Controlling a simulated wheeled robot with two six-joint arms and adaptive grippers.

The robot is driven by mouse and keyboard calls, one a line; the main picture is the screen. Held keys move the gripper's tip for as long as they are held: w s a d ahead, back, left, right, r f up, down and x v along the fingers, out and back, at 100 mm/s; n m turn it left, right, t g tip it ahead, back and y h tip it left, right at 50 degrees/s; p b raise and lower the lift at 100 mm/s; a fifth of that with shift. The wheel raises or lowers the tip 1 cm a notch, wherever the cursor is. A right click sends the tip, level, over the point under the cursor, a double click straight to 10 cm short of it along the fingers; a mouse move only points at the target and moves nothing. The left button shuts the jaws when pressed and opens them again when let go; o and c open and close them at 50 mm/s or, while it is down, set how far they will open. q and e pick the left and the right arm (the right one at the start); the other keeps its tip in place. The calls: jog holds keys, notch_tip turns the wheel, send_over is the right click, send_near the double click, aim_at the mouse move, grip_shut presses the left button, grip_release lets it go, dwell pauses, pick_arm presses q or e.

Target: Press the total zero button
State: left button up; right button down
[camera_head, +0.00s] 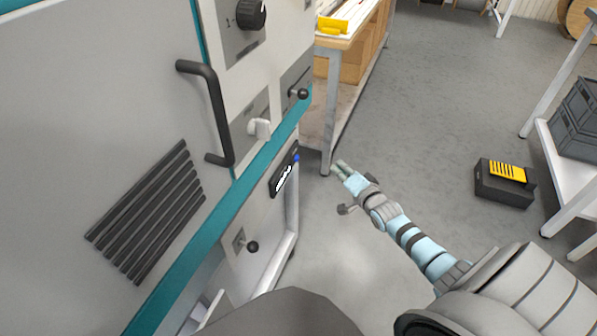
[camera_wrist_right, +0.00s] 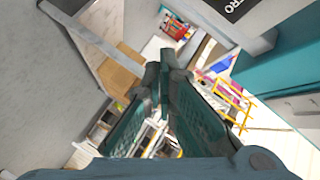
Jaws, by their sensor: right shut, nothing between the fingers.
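A dark counter unit (camera_head: 283,172) with a white digit display is mounted on the right side of the grey and teal machine. A small blue spot (camera_head: 297,157) shows at its upper right end; I cannot tell whether it is the total zero button. My right gripper (camera_head: 341,168) is in free space to the right of the counter unit, apart from it. Its two fingers are shut and empty, and they also meet in the right wrist view (camera_wrist_right: 166,62). No button shows clearly in the wrist view. My left gripper is not in view.
The machine (camera_head: 60,120) fills the left, with a black handle (camera_head: 218,115), a knob (camera_head: 252,14) and small levers sticking out. A workbench leg (camera_head: 331,120) stands behind the gripper. A black box (camera_head: 503,184) lies on the floor at right. The floor between is clear.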

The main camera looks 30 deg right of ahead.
aim_at(297, 158)
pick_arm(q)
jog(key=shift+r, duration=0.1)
pick_arm(e)
jog(key=shift+r, duration=0.25)
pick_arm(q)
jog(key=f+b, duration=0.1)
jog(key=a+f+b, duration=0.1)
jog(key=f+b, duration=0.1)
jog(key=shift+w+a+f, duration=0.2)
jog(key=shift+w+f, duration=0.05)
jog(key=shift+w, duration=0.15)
pick_arm(e)
jog(key=w+a, duration=0.5)
jog(key=w, duration=0.2)
jog(key=shift+w, duration=0.15)
dwell(0.7)
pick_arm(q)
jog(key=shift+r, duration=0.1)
pick_arm(e)
jog(key=shift+w+a, duration=0.25)
jog(key=shift+w, duration=0.05)
